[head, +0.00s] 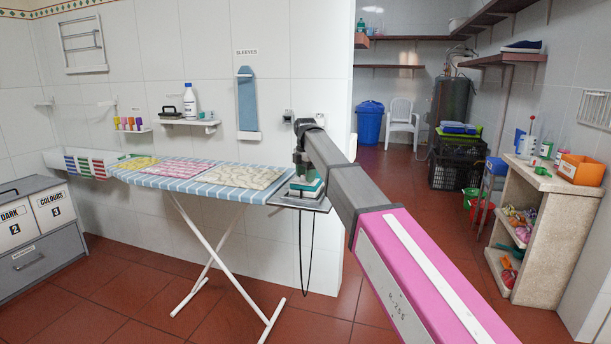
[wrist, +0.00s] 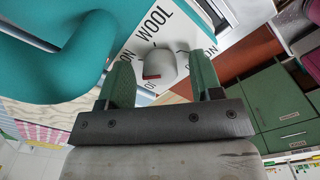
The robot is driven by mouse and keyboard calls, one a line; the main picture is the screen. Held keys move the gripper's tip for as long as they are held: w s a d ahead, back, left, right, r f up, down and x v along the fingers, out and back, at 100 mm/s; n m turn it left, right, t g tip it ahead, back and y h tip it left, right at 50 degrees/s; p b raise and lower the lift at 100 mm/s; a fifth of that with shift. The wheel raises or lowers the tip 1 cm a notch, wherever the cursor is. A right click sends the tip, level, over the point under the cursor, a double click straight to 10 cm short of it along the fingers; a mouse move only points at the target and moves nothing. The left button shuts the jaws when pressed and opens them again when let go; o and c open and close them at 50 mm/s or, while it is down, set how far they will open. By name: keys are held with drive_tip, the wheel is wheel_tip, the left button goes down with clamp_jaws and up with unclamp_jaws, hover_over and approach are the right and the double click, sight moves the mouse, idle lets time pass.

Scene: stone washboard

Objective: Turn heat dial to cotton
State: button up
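The teal iron (head: 305,186) rests on the metal plate at the right end of the ironing board. In the wrist view its teal body (wrist: 75,55) fills the upper left. The heat dial (wrist: 161,63) is a pale grey knob with a red mark on its lower left side. It sits on a white label plate that reads WOOL above the knob; other words are partly cut off or hidden by the fingers. My gripper (wrist: 162,72) is open, with one green finger on each side of the dial and visible gaps between. In the head view my gripper (head: 302,160) is just above the iron.
The blue striped ironing board (head: 225,192) carries folded cloths to the left of the iron. A dark cord (head: 310,260) hangs below the iron rest. A wall shelf (head: 190,123) holds a bottle.

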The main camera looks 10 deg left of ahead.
wheel_tip(320, 180, up, 11)
idle(0.7)
drive_tip(key=shift+f, duration=0.1)
